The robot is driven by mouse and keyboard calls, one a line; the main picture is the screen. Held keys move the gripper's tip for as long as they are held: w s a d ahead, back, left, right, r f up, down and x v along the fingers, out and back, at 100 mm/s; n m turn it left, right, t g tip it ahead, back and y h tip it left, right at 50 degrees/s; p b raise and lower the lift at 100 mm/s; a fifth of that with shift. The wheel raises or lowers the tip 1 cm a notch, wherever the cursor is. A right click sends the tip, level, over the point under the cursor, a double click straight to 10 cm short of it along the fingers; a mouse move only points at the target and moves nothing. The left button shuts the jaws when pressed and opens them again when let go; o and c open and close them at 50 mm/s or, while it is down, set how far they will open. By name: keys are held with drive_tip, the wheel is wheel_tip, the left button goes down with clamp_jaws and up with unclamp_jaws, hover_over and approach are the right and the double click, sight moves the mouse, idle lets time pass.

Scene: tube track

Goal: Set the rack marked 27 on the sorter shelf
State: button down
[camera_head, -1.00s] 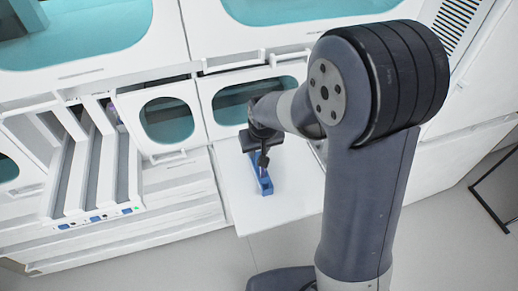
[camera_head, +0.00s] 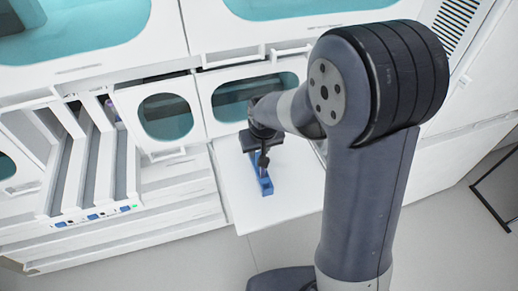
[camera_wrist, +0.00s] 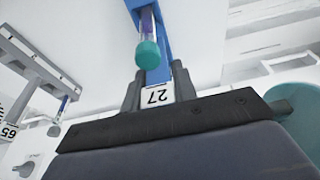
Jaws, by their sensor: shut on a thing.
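A blue rack (camera_head: 264,186) is in my gripper (camera_head: 262,150), above or on a white shelf (camera_head: 295,195) that juts out under the windowed panels; I cannot tell if it touches. In the wrist view, the two fingers of my gripper (camera_wrist: 158,84) are shut on the blue rack (camera_wrist: 153,25), by its end label reading 27 (camera_wrist: 157,97). The label appears upside down. A tube with a teal cap (camera_wrist: 148,55) sits in the rack. The rack's far end is cut off in the wrist view.
A white unit with several slanted slots (camera_head: 97,165) and small lights stands left of the shelf. White panels with teal windows (camera_head: 165,118) rise behind. In the wrist view, another rack with a label reading 65 (camera_wrist: 8,131) shows at left. The shelf around the held rack looks clear.

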drive_tip(key=c, duration=1.1)
unclamp_jaws()
drive_tip(key=shift+o, duration=0.2)
drive_tip(key=shift+r, duration=0.15)
drive_tip(key=v, duration=1)
drive_tip(key=shift+s+r, duration=0.1)
drive_tip(key=shift+r, duration=0.2)
drive_tip(key=x, duration=1.1)
drive_tip(key=shift+r+p, duration=0.4)
drive_tip(key=shift+r, duration=0.05)
drive_tip(key=shift+s+d, duration=0.1)
